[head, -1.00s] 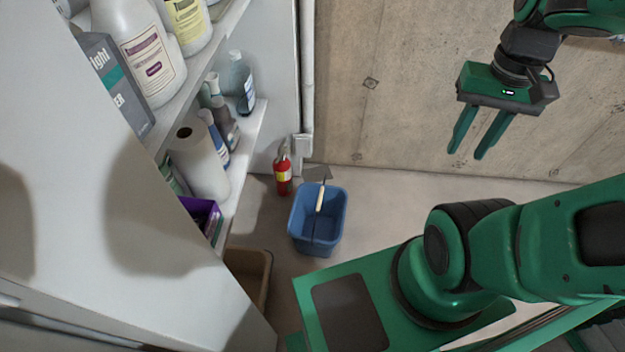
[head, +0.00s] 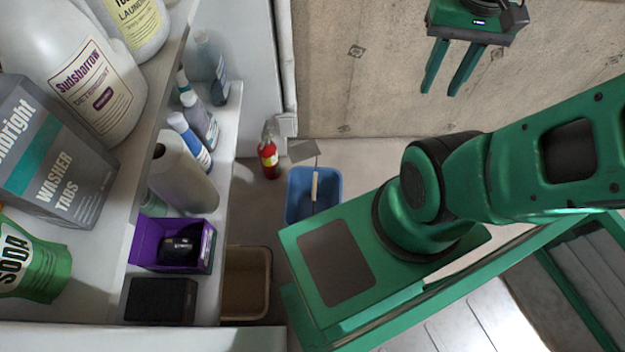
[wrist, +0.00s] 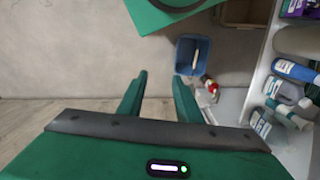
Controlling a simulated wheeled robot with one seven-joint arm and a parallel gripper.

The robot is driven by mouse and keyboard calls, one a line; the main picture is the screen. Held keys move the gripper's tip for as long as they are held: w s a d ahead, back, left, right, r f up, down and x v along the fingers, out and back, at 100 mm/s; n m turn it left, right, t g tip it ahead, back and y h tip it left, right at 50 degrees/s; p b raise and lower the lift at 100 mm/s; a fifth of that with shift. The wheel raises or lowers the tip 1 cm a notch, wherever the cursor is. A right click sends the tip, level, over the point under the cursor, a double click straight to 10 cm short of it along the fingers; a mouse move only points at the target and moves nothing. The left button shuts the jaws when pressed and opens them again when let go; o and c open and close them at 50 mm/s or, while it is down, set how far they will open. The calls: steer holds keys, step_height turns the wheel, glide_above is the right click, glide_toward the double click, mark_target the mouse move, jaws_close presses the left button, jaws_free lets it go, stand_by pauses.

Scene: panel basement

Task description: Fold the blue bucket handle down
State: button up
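The blue bucket (head: 329,185) stands on the floor near the wall, partly hidden by my base in the head view. It also shows in the wrist view (wrist: 186,55). A thin dark line with a pale grip (head: 315,187) crosses above the bucket in the head view; it looks like the handle, raised. The pale grip also shows in the wrist view (wrist: 196,58). My gripper (head: 439,92) is open and empty, high up in front of the wall, to the right of the bucket and apart from it.
A red fire extinguisher (head: 269,160) stands beside the bucket, near a grey flat piece (head: 303,150). A tan bin (head: 267,285) sits on the floor below the shelves. Shelves at the left hold several bottles, a paper roll (head: 183,175) and a purple box (head: 150,240).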

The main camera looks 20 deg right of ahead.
steer(key=w+a+f+h, duration=0.3)
steer(key=w+f, duration=1.5)
steer(key=w, duration=0.2)
steer(key=y, duration=0.1)
glide_toward(314, 184)
steer(key=shift+n+g, duration=0.4)
steer(key=f, duration=0.2)
steer(key=d+f, duration=0.1)
steer(key=f, duration=0.4)
steer(key=shift+d+f, duration=0.25)
steer(key=shift+f, duration=0.1)
jaws_close()
